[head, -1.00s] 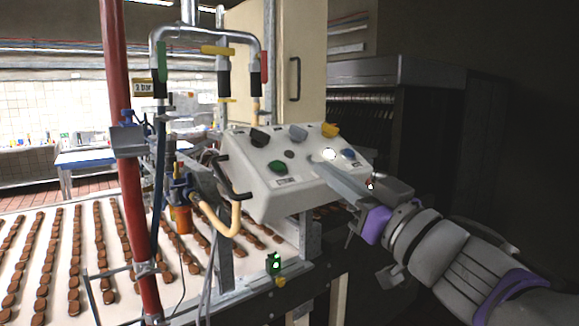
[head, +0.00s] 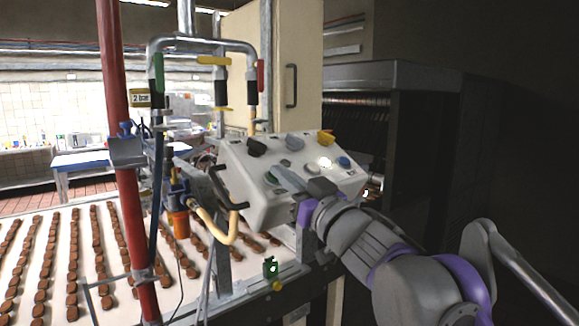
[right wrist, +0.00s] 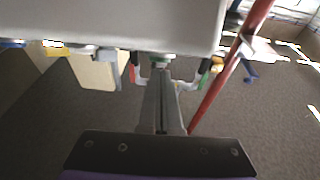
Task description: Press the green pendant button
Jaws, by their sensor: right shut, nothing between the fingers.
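The pale control box (head: 255,205) with several knobs and buttons hangs at the middle of the head view. The green button (head: 271,178) sits on its lower left face, partly hidden by my right gripper. My right gripper (head: 284,177) is shut and empty, its fingertips at the green button. In the right wrist view the shut fingers (right wrist: 160,78) point at a green part (right wrist: 160,60) at the edge of the box (right wrist: 120,22). I cannot tell whether they touch it or whether it is pushed in. My left gripper is not in view.
The box also carries a lit white button (head: 325,162), a blue button (head: 345,162), a yellow knob (head: 326,137) and dark knobs. A conveyor (head: 60,215) bears rows of brown biscuits.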

